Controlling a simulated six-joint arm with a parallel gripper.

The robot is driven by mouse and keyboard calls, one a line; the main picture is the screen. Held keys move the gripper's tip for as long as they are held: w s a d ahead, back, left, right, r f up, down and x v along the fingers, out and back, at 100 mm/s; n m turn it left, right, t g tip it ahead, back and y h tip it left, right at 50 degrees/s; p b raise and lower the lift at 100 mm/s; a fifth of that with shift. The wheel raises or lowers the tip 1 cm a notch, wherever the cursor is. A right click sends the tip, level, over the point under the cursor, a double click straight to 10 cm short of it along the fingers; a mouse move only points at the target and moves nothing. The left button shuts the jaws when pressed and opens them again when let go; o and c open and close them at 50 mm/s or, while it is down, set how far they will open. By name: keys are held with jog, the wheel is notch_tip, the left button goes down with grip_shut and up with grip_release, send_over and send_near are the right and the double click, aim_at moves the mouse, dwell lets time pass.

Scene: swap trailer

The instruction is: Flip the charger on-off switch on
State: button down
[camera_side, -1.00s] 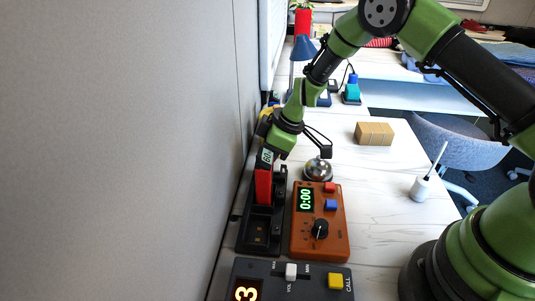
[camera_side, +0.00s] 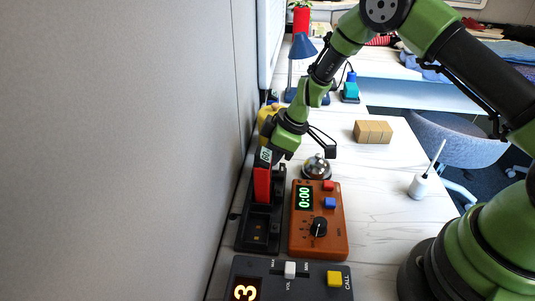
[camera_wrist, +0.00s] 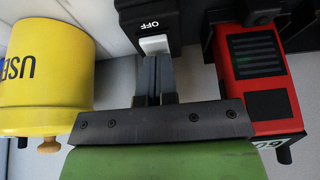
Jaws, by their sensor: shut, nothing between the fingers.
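The charger (camera_side: 259,222) is a black unit on the table near the wall. A red battery pack (camera_side: 262,184) stands in it, and the pack also shows at the right of the wrist view (camera_wrist: 258,75). In the wrist view a light grey rocker switch (camera_wrist: 154,44) sits in a black housing under the label OFF (camera_wrist: 149,24). My gripper (camera_wrist: 157,62) is shut and empty. Its fingertips are at the near edge of the switch; whether they touch it I cannot tell. In the side view the switch is hidden behind my gripper and the pack.
A yellow container (camera_wrist: 42,75) marked USE stands left of my gripper. An orange timer (camera_side: 333,245) is right of the charger, with a silver bell (camera_side: 316,167) behind it. A dark call box (camera_side: 310,281) is in front.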

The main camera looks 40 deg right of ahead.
jog(key=v, duration=1.4)
jog(key=shift+w, duration=0.2)
jog(key=shift+a+r, duration=0.1)
jog(key=shift+a, duration=0.05)
jog(key=shift+w+a, duration=0.4)
jog(key=shift+w, duration=0.1)
jog(key=x, duration=1.4)
jog(key=shift+s+d, duration=0.2)
